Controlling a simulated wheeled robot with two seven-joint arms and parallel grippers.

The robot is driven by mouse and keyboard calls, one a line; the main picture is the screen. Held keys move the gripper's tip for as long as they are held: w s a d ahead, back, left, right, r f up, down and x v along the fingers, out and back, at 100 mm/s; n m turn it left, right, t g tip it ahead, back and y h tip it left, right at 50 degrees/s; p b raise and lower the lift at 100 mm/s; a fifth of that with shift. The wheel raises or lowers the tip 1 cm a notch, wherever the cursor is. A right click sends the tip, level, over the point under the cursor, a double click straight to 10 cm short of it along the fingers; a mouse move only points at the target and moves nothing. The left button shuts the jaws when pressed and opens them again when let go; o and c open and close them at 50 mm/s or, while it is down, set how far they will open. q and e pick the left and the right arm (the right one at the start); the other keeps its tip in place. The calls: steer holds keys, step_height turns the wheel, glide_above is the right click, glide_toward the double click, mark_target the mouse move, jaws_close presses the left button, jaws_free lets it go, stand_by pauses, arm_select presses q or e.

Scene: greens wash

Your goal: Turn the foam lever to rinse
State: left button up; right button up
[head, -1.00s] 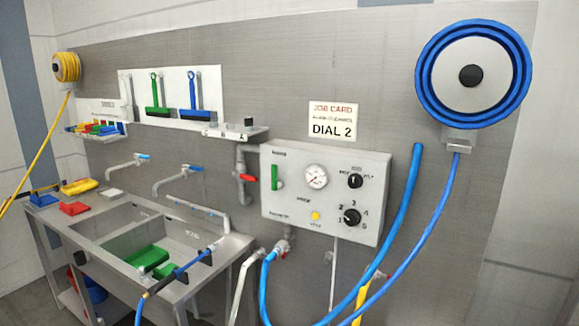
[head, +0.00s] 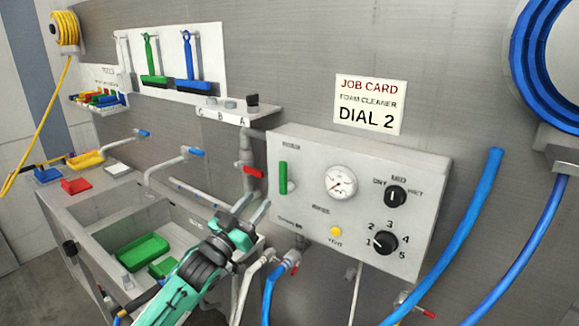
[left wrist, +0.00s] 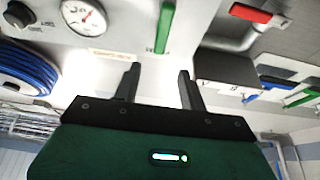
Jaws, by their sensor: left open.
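A green lever (head: 283,178) stands upright on the left part of the grey control box (head: 300,225). The small label above it is too small to read. In the left wrist view the same green lever (left wrist: 165,27) shows beyond the fingertips, with the picture turned over. My left gripper (head: 250,206) is open and empty, below and left of the lever in the head view, and apart from it. Its two fingers also show in the left wrist view (left wrist: 158,76). My right gripper is not in view.
The box also bears a gauge (head: 341,183), an upper knob (head: 395,196), a numbered dial (head: 382,241) and a yellow button (head: 336,231). A red-handled valve (head: 252,171) is at its left. A small shelf (head: 235,113) juts out above. Blue hoses (head: 455,240) hang at right.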

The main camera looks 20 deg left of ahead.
mark_target(281, 172)
arm_select(q)
steer(key=p+x, duration=0.5)
steer(key=x, duration=0.6)
steer(key=shift+w, duration=0.1)
steer(key=shift+w+d+r, duration=0.1)
steer(key=shift+w+r, duration=0.1)
steer(key=shift+w, duration=0.15)
steer(key=shift+w+d+p, duration=0.15)
steer(key=shift+w+p, duration=0.15)
steer(key=shift+w, duration=0.1)
jaws_close()
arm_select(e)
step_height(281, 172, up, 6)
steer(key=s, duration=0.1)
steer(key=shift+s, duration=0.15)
